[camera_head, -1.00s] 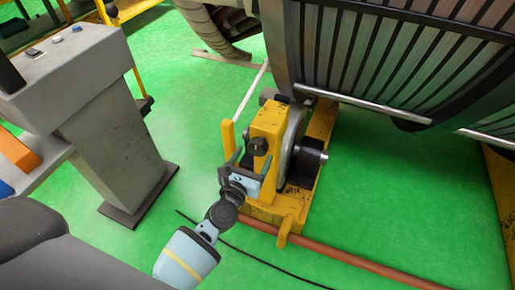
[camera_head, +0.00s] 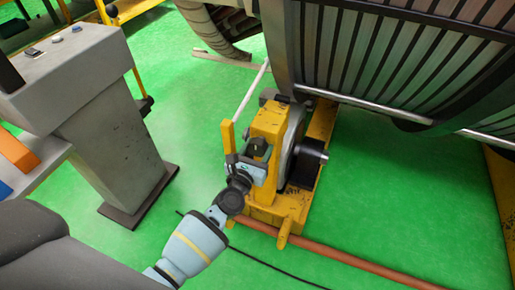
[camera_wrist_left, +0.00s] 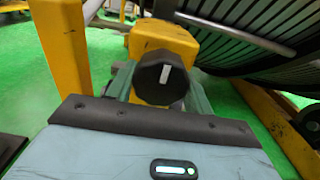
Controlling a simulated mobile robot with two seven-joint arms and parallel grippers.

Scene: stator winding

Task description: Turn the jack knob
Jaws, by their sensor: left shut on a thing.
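The jack knob is a black faceted knob (camera_head: 258,147) on the near face of the yellow jack block (camera_head: 268,120). In the left wrist view the knob (camera_wrist_left: 160,77) shows a pale stripe standing nearly upright on its face. My left gripper (camera_head: 254,155) is shut on the knob, its fingers (camera_wrist_left: 196,95) on either side of it. The gripper body covers the lower front of the block. My right gripper does not show.
The large ribbed stator (camera_head: 400,60) stands behind the jack. A grey console (camera_head: 110,120) stands at the left. A reddish pipe (camera_head: 340,259) and a thin black cable lie on the green floor. A yellow post (camera_wrist_left: 62,45) rises left of the knob.

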